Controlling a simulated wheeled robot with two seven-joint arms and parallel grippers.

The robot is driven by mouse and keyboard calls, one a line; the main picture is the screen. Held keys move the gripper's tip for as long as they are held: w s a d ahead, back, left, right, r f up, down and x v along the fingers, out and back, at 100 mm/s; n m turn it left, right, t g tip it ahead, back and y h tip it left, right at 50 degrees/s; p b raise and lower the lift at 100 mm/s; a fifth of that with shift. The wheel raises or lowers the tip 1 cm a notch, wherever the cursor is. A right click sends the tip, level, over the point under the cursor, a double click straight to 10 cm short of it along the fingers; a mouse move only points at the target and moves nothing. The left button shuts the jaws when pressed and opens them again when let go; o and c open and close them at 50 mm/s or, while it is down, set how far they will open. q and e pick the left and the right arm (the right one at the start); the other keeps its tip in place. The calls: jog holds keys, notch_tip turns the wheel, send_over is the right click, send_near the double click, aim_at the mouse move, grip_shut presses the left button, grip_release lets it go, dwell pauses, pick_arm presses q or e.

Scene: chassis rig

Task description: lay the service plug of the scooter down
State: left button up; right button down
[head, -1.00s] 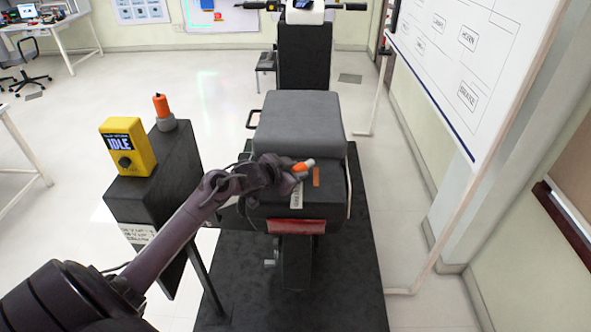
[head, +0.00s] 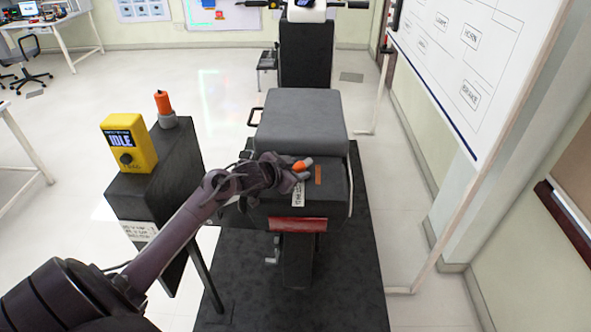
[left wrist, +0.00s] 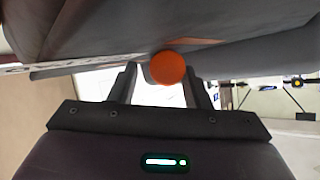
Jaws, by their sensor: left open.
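The service plug (head: 299,165) shows as a small orange piece at the scooter's rear deck, behind the seat. In the left wrist view its round orange end (left wrist: 167,68) faces the camera, between my two dark fingers near their tips. My left gripper (head: 301,171) is open around or just short of the plug; I cannot tell whether a finger touches it. The plug's far end and what it rests on are hidden. The scooter (head: 300,112) stands upright with its grey seat toward the middle. My right gripper is not in view.
A black stand (head: 158,178) left of the scooter carries a yellow box (head: 128,143) reading IDLE and an orange-topped piece (head: 163,103). An orange strip (head: 318,175) and a white tag (head: 298,194) are on the rear deck. A whiteboard (head: 480,60) stands at the right.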

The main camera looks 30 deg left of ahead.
pick_arm(q)
jog(key=shift+s+d+f, duration=0.25)
jog(key=shift+d+f, duration=0.15)
jog(key=shift+f, duration=0.25)
jog(key=shift+r, duration=0.5)
jog(key=r+v, duration=0.1)
jog(key=v, duration=1.1)
jog(key=shift+w+a+b, duration=0.2)
jog(key=shift+w+b, duration=0.05)
jog(key=shift+b, duration=0.1)
jog(key=shift+r, duration=0.1)
